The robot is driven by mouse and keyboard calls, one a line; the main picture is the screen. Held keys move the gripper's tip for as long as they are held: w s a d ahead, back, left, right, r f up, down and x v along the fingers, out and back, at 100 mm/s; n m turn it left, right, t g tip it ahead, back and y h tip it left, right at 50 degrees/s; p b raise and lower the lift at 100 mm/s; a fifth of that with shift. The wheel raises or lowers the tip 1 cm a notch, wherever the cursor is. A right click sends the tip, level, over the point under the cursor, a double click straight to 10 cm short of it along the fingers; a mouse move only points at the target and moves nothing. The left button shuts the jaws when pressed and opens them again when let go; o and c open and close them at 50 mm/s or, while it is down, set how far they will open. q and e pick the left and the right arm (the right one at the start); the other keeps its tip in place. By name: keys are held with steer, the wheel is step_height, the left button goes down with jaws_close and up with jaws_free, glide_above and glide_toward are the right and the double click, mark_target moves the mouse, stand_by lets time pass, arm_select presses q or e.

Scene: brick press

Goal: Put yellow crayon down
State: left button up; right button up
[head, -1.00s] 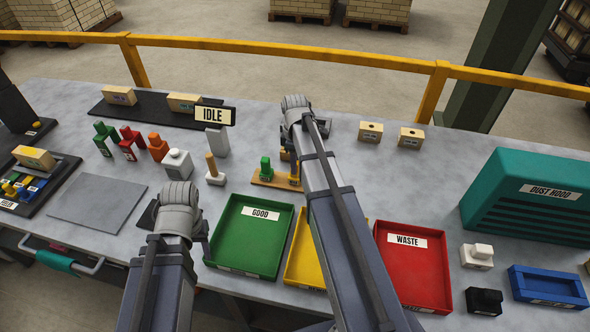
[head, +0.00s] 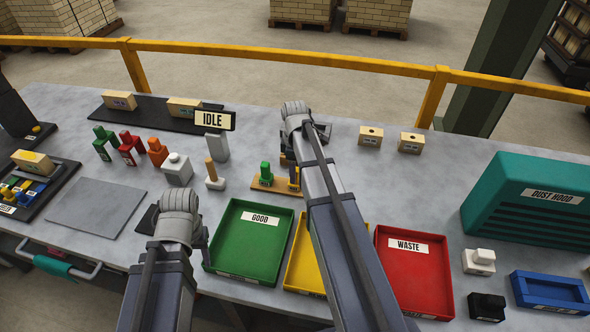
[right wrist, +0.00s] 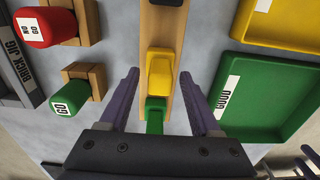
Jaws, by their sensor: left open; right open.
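The yellow crayon (head: 294,176) stands in a wooden rack (head: 262,185), beside a green crayon (head: 265,170). In the right wrist view the yellow crayon (right wrist: 160,73) shows between the spread fingers of my right gripper (right wrist: 160,82), with the green crayon (right wrist: 155,112) just below it. Gaps show on both sides of the yellow crayon. My right gripper (head: 305,143) is open; its arm hides part of the rack in the head view. My left gripper (head: 178,230) is open and empty over the table, left of the green GOOD tray (head: 243,270).
A yellow tray (head: 301,270) and the red WASTE tray (head: 420,285) stand right of the GOOD tray. GO (right wrist: 72,97) and NO GO (right wrist: 45,27) pieces in wooden holders lie beside the rack. A teal dust hood (head: 525,205) stands at the right.

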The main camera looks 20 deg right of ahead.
steer(key=shift+r, duration=0.15)
step_height(320, 180, up, 12)
steer(key=p, duration=1.2)
steer(key=s+a+m, duration=0.3)
steer(key=s+a, duration=0.6)
steer(key=a, duration=0.2)
steer(key=s+a+m+h, duration=0.1)
steer(key=s+a+m, duration=0.3)
steer(key=s+a, duration=0.5)
steer(key=a, duration=0.3)
steer(key=shift+a, duration=0.3)
steer(key=shift+s, duration=0.1)
step_height(320, 180, down, 8)
steer(key=b, duration=0.8)
steer(key=shift+f, duration=0.25)
